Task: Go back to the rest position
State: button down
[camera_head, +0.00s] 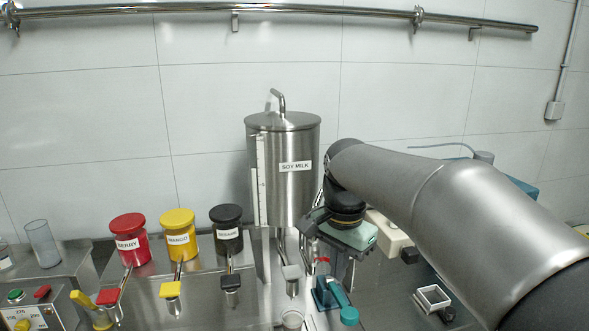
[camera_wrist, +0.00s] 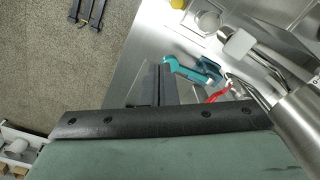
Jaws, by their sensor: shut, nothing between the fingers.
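My gripper (camera_head: 347,280) is to the right of the steel soy milk tank (camera_head: 290,195) in the head view, pointing down beside the tank's lower outlet. In the wrist view my gripper (camera_wrist: 160,87) shows as two dark fingers lying close together, shut, with nothing held. A teal handle (camera_head: 343,303) is just below and close to the fingers in the head view. The teal handle (camera_wrist: 190,71) also shows right of the fingers in the wrist view. I cannot tell whether they touch.
Red (camera_head: 130,240), yellow (camera_head: 179,238) and black (camera_head: 227,231) labelled canisters stand left of the tank. A clear cup (camera_head: 43,244) is at the far left. A small white cup (camera_head: 292,318) sits below the tank's outlet. A metal rail (camera_head: 320,10) runs along the wall.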

jog(key=s+d+f+n, duration=0.3)
jog(key=s+f+n, duration=0.1)
jog(key=s+f, duration=0.3)
jog(key=s+d+f+n, duration=0.3)
jog(key=s+f, duration=0.4)
jog(key=s, duration=0.5)
jog(key=shift+s+d+f+n, duration=0.15)
jog(key=shift+d+n, duration=0.2)
jog(key=shift+n, duration=0.55)
notch_tip(320, 180, up, 22)
jog(key=m, duration=1.5)
send_over(292, 270)
jog(key=shift+f, duration=0.15)
notch_tip(292, 270, down, 14)
jog(key=shift+r+p, duration=0.2)
jog(key=shift+p, duration=0.4)
jog(key=shift+f, duration=0.1)
